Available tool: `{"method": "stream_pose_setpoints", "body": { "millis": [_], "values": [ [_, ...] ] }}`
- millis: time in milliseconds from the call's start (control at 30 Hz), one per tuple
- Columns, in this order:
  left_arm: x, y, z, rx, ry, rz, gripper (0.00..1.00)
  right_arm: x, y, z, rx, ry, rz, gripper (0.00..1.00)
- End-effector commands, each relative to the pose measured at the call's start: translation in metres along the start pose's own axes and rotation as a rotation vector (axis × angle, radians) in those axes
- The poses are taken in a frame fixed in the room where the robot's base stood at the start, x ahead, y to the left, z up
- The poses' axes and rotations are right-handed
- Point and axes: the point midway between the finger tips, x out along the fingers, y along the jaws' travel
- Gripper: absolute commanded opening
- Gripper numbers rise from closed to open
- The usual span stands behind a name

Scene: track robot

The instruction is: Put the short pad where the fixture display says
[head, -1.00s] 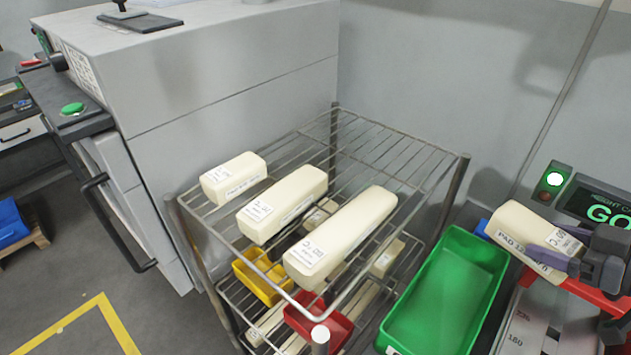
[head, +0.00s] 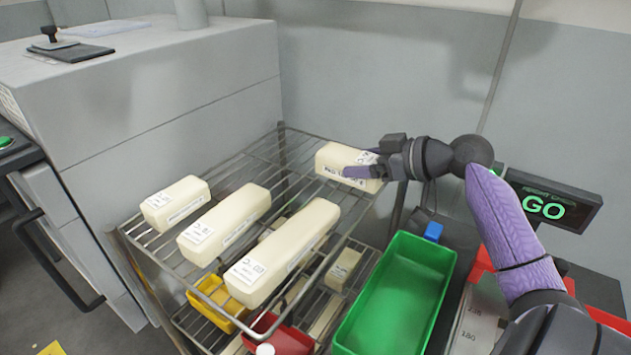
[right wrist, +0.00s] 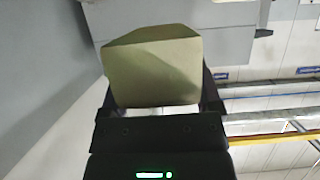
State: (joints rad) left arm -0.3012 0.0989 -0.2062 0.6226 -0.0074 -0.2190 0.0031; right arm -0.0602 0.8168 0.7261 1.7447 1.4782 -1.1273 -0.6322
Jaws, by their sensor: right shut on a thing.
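My right gripper (head: 376,170) is shut on a cream pad (head: 338,160) with a printed label. It holds the pad at the back right of the wire rack's top shelf (head: 268,160); I cannot tell whether the pad touches the wires. The held pad also shows end-on between the fingers in the right wrist view (right wrist: 153,70). Three more pads lie on the top shelf: a short one (head: 175,203), a middle one (head: 225,222) and a long one (head: 284,250). The fixture display (head: 550,206) shows green "GO". My left gripper is not in view.
A green bin (head: 398,290) stands right of the rack, with a small blue thing (head: 433,231) behind it. The lower shelf holds a yellow bin (head: 213,300), a red bin (head: 270,330) and more pads. A grey cabinet (head: 180,100) stands behind left.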

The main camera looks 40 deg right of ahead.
Motion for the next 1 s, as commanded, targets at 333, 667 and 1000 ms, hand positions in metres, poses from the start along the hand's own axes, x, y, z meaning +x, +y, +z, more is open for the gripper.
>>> {"method": "stream_pose_setpoints", "body": {
  "millis": [333,667,1000],
  "values": [
    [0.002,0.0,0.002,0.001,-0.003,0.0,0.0,0.077,0.0,-0.026,0.003,0.001,0.0,0.24],
    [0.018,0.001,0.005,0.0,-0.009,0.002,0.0,0.099,0.0,0.031,0.006,-0.002,0.0,0.24],
    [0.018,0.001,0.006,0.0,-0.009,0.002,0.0,0.108,0.0,0.032,0.002,0.0,0.0,0.24]
  ]
}}
